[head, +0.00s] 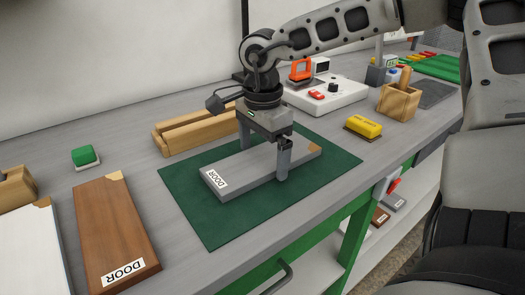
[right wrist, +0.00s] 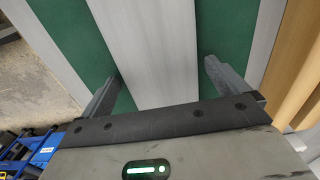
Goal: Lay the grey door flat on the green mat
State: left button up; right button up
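The grey door (head: 240,168) lies flat on the green mat (head: 212,226), near its middle. Its white DOOR label faces up at the left end, and a tan corner shows at the right end. My right gripper (head: 262,164) is over the door with one finger beside each long edge. In the right wrist view the grey door (right wrist: 155,40) runs between the spread fingers of the gripper (right wrist: 160,72). Green mat (right wrist: 240,30) shows between each finger and the door, so the fingers are open and apart from it. My left gripper is out of view.
Wooden blocks (head: 195,131) lie behind the mat. A brown DOOR board (head: 112,230) and a white board (head: 32,255) lie to the left, with a green block (head: 84,156) behind. A yellow block (head: 363,127), wooden holder (head: 397,101) and white device (head: 328,96) are to the right.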

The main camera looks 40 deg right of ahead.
notch_tip(320, 180, up, 16)
jog(key=p, duration=0.1)
dwell(0.5)
dwell(0.5)
